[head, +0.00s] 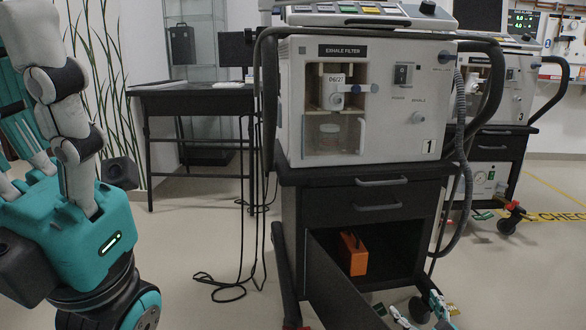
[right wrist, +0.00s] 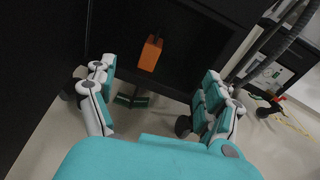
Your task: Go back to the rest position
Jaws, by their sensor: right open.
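My right gripper (head: 420,309) is low at the bottom right of the head view, in front of the ventilator cart's open lower compartment. In the right wrist view (right wrist: 155,95) its fingers are spread apart with nothing held between them. My left gripper (head: 70,215) is large at the left edge of the head view, its fingers pointing up and partly cut off. I cannot tell whether it is open or shut.
An orange box (head: 353,254) stands inside the lower compartment. The cart's door (head: 340,290) hangs open. Ventilator 1 (head: 370,130) stands on the cart (head: 290,215). A black desk (head: 190,92) is behind it, with cables (head: 235,285) on the floor.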

